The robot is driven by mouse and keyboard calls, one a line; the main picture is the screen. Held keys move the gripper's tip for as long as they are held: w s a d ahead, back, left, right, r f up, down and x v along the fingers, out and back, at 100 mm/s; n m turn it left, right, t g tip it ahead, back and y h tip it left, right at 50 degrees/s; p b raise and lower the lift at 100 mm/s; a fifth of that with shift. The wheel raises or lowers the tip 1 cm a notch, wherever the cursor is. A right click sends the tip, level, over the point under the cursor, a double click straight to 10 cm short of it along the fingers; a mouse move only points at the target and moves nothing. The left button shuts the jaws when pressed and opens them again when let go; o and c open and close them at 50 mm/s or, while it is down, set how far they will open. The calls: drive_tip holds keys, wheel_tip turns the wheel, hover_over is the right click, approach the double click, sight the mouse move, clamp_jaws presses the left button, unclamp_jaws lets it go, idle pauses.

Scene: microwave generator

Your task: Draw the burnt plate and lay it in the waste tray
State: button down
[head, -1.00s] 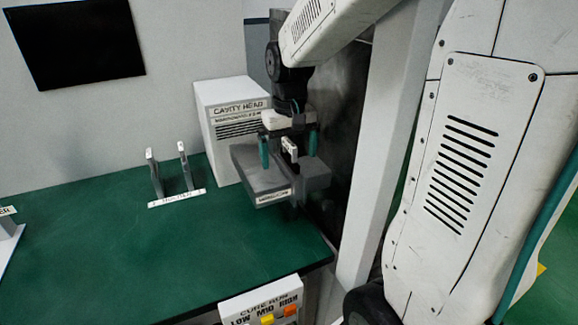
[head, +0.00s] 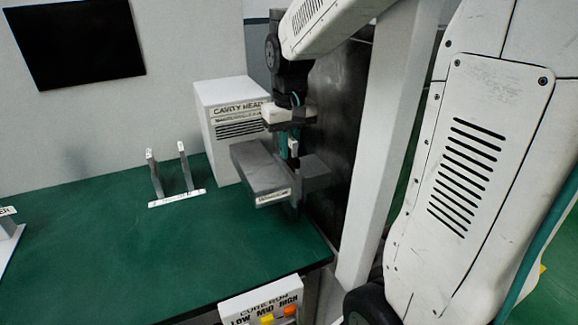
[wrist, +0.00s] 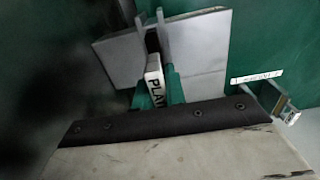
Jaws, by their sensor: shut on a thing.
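My gripper (head: 288,146) is at the grey waveguide block (head: 262,181), pointing down at its top. Its teal fingers are shut on a white handle (head: 293,147) that stands up from the block. In the wrist view, my gripper (wrist: 158,90) has a finger on each side of this plate handle (wrist: 153,72), whose lettering begins "PLA". The plate below the handle is hidden in the block, so I cannot see whether it is burnt. I cannot make out a waste tray in either view.
The white cavity head box (head: 230,120) stands behind the block. A stand with two upright prongs (head: 170,172) is to the left on the green bench (head: 120,250). A control box (head: 262,305) is at the front edge. A labelled white thing (head: 8,235) is cut off at left.

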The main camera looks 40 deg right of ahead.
sight(290, 136)
drive_tip(key=shift+r, duration=2.25)
drive_tip(key=shift+r, duration=0.2)
